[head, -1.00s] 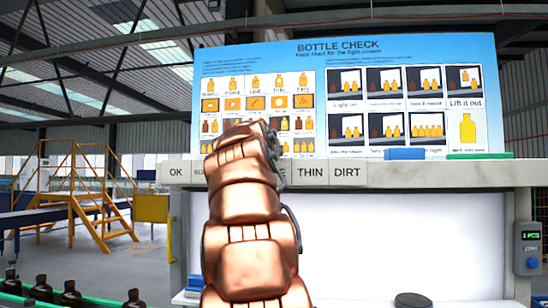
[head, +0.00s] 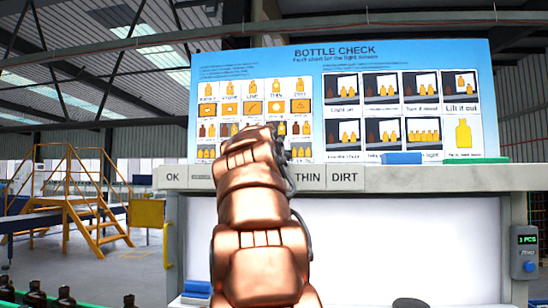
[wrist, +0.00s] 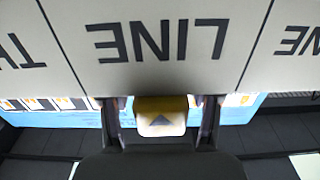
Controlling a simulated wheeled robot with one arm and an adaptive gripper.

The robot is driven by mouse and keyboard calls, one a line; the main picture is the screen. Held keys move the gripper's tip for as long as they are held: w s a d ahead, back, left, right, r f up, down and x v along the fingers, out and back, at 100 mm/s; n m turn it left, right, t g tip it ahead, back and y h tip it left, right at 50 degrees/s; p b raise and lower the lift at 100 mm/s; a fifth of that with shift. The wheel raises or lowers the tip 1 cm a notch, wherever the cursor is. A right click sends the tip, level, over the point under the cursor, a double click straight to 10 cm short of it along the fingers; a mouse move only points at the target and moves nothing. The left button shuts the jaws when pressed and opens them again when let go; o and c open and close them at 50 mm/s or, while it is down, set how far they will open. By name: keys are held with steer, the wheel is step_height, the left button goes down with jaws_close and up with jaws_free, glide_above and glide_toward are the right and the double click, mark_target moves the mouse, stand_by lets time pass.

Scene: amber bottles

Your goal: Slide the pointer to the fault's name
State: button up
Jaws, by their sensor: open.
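The pointer (wrist: 160,122), a cream and yellow tab with a dark triangle, sits in the wrist view under the LINE label (wrist: 160,42). My gripper (wrist: 160,130) is open, with one finger on each side of the pointer; I cannot tell whether either touches it. The wrist view shows the labels upside down, with part of THIN (wrist: 20,50) at left and a label ending in NE (wrist: 300,40) at right. In the head view, OK (head: 172,177), THIN (head: 307,177) and DIRT (head: 344,177) show on the ledge. My arm hides the pointer and the middle labels there.
The BOTTLE CHECK chart (head: 335,62) stands behind the ledge. A blue block (head: 401,158) and a green one (head: 476,160) lie on the ledge at right. Dark bottles (head: 65,297) stand at lower left. A counter box (head: 524,240) is on the right post.

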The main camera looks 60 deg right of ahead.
steer(key=shift+s+a, duration=0.1)
steer(key=v, duration=1.1)
steer(key=shift+s+a, duration=0.2)
steer(key=shift+a, duration=0.15)
stand_by(0.6)
